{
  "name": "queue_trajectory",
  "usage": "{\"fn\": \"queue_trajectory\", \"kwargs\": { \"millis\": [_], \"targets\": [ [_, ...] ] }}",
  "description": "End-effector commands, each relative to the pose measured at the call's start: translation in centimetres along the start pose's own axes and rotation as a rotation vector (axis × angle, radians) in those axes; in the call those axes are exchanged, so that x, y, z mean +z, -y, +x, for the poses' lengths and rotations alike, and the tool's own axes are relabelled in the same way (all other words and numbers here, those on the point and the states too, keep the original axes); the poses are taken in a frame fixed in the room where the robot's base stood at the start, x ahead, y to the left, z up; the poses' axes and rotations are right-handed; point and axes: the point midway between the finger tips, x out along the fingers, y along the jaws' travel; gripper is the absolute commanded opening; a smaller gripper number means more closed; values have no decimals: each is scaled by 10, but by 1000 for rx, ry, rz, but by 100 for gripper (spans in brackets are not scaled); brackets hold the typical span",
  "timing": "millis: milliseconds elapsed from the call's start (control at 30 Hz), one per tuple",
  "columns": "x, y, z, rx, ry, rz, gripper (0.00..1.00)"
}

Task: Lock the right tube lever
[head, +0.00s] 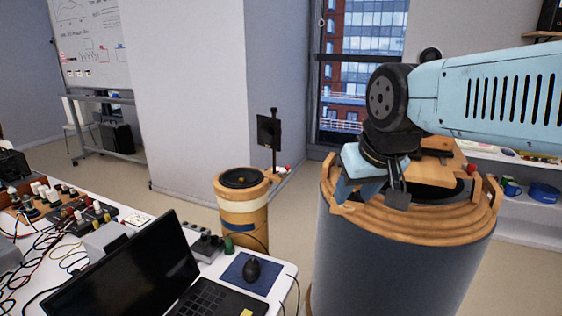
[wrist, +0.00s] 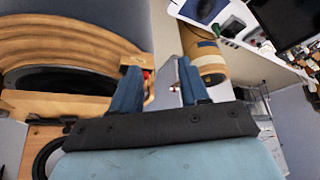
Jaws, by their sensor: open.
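The right tube (head: 400,265) is a large dark grey cylinder with a stepped wooden ring (head: 430,222) on top. Upright wooden pieces stand at the ring's left edge (head: 329,170) and right edge (head: 491,192); a small red part (head: 473,168) shows by the right one. I cannot tell which piece is the lever or whether it is locked. My gripper (head: 371,193) is open over the ring's left front. In the wrist view, my gripper (wrist: 160,76) has its two blue fingers apart. A small red part (wrist: 147,74) and a grey plate (wrist: 167,85) show between them; contact is unclear.
A smaller wooden tube (head: 243,212) with a black top stands to the left, beside a dark panel on a post (head: 268,132). A white table (head: 205,270) with a laptop (head: 140,270), mouse and cables fills the left front. A shelf (head: 535,208) is behind right.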

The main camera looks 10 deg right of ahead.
Motion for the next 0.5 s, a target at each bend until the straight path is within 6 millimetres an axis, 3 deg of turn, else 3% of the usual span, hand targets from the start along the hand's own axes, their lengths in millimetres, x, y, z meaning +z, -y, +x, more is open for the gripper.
{"fn": "queue_trajectory", "kwargs": {
  "millis": [333, 500],
  "targets": [
    [-2, 0, -1, -1, 2, -5, 45],
    [-26, -3, -3, -20, 29, -66, 45]
  ]
}}
